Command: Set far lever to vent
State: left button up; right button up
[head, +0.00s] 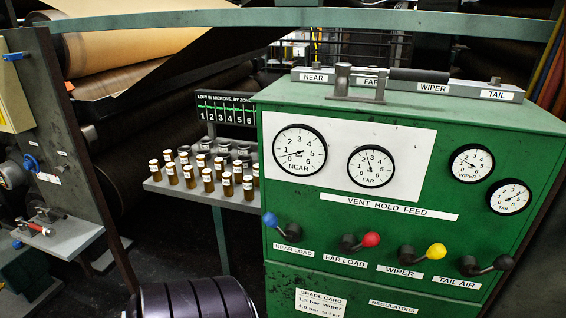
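The far lever (371,239) has a red knob and a dark hub on the front of the green cabinet (455,190). Its arm points right and slightly up from the hub, above the FAR LOAD label (345,261). A VENT HOLD FEED strip (388,207) is above the levers, with VENT at its left end. The FAR gauge (371,166) has its needle pointing nearly straight up. Neither of my grippers is in view.
The blue-knobbed NEAR LOAD lever (271,219) points up-left. The yellow WIPER (436,251) and black TAIL AIR (503,262) levers point right. A shelf (160,187) of amber vials stands left of the cabinet. A metal rail with a handle (418,75) lies on top.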

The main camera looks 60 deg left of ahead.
aim_at(370, 239)
jog(key=u, duration=1.6)
jog(key=k+l, duration=0.35)
